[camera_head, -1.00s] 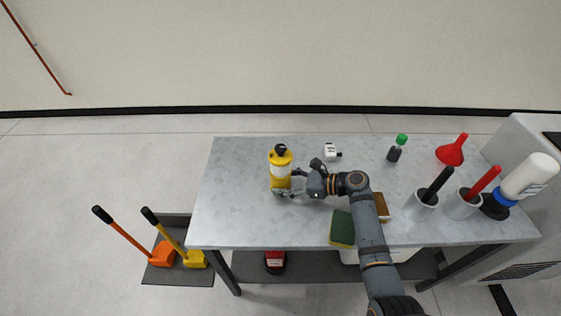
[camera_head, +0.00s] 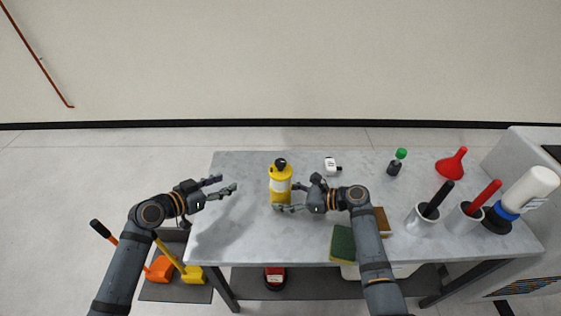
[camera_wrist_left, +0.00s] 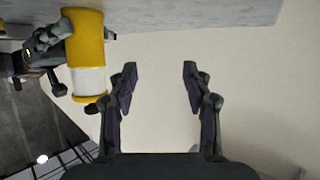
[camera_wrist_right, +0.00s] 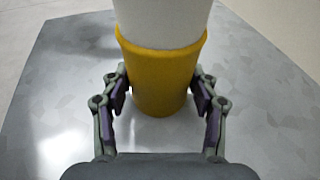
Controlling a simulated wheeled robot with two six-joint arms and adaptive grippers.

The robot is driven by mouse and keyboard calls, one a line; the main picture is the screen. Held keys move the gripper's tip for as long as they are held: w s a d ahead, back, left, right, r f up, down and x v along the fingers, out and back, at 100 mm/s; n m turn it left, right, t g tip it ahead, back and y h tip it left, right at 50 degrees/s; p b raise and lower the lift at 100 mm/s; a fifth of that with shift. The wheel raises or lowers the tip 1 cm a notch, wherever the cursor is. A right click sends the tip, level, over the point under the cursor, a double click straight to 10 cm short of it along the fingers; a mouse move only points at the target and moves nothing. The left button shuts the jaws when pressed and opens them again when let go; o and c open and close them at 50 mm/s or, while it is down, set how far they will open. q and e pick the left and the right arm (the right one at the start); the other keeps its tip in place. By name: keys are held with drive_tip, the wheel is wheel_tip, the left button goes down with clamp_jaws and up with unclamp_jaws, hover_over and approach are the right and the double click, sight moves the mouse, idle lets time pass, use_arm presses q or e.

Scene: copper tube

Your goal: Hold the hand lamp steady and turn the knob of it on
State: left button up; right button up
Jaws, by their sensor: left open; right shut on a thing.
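The hand lamp (camera_head: 280,184) is a yellow cylinder with a white band and a black knob (camera_head: 281,163) on top. It stands upright on the grey table (camera_head: 240,240). My right gripper (camera_head: 285,199) is shut on its lower yellow part; the right wrist view shows a finger on each side of the yellow base (camera_wrist_right: 160,80). My left gripper (camera_head: 229,184) is open and empty, to the left of the lamp and apart from it. In the left wrist view the lamp (camera_wrist_left: 87,50) is at the upper left, outside the open fingers (camera_wrist_left: 160,85).
A small white item (camera_head: 332,166) and a green-capped bottle (camera_head: 397,162) are behind. The table left of the lamp is clear.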

sight(276, 164)
use_arm(q)
drive_tip(key=s+d+r+m+h, duration=0.3)
drive_tip(key=s+d+r+h, duration=0.35)
drive_tip(key=d+r, duration=0.2)
drive_tip(key=shift+y, duration=0.35)
drive_tip(key=x, duration=1.1)
drive_tip(key=shift+w+a+r, duration=0.1)
drive_tip(key=shift+w+r, duration=0.1)
drive_tip(key=shift+r, duration=0.05)
clamp_jaws()
